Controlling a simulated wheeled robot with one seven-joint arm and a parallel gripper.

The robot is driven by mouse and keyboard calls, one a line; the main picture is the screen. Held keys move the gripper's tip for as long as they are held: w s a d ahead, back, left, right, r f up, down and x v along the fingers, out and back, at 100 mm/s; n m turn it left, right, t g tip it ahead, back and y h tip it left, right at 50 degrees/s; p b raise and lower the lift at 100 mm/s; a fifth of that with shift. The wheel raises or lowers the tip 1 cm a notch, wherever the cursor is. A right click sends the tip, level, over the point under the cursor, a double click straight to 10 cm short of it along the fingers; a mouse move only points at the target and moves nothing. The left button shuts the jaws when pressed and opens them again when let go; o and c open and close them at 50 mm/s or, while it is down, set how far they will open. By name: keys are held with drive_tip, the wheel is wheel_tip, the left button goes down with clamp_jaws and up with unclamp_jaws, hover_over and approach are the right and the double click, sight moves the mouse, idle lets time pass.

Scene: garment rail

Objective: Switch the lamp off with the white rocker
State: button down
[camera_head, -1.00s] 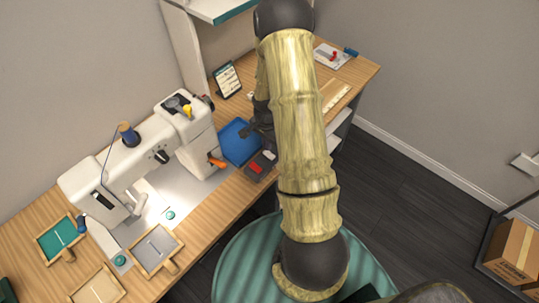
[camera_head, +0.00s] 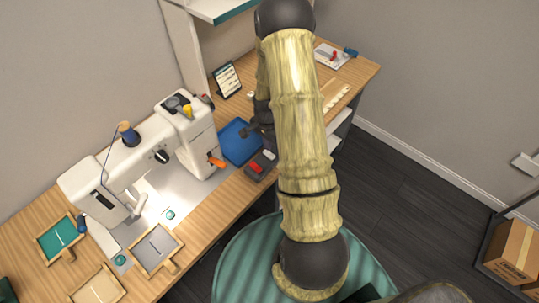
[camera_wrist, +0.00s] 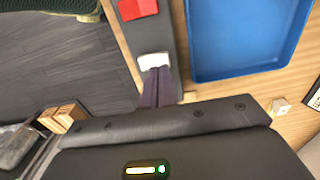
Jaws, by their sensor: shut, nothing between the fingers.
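The dark switch box (camera_head: 261,166) lies near the desk's front edge, right of the sewing machine. It carries a red rocker (camera_head: 256,168) and a white rocker (camera_head: 269,155). In the wrist view the white rocker (camera_wrist: 154,61) is directly at the tips of my gripper (camera_wrist: 155,73), with the red rocker (camera_wrist: 138,9) beyond it. The fingers are together and empty. They overlap the near edge of the white rocker; I cannot tell whether they touch it. In the head view my arm hides most of my gripper. I cannot identify the lamp or its state.
A blue tray (camera_head: 239,143) lies beside the switch box; it also fills the right of the wrist view (camera_wrist: 190,50). The white sewing machine (camera_head: 140,160) stands left, with an orange-handled item (camera_head: 216,162) near it. A small pale block (camera_wrist: 281,106) lies on the desk near my gripper.

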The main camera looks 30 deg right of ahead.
sight(267, 152)
drive_tip(key=shift+a+f+b, duration=0.1)
drive_tip(key=shift+f+b, duration=0.75)
drive_tip(key=shift+f, duration=0.35)
idle(1.1)
drive_tip(key=shift+r, duration=0.1)
drive_tip(key=shift+r+p, duration=2.65)
drive_tip(key=shift+r, duration=0.8)
drive_tip(key=shift+r, duration=0.15)
drive_tip(key=s+a+r+n+t, duration=0.1)
drive_tip(key=s+a+r+n, duration=0.5)
drive_tip(key=r, duration=0.4)
drive_tip(key=s+a+r+n+t, duration=0.1)
drive_tip(key=s+a+r+n, duration=0.5)
drive_tip(key=r, duration=0.4)
drive_tip(key=shift+s+a+n+t, duration=0.2)
drive_tip(key=shift+a+n+t, duration=0.1)
drive_tip(key=shift+a+n, duration=0.6)
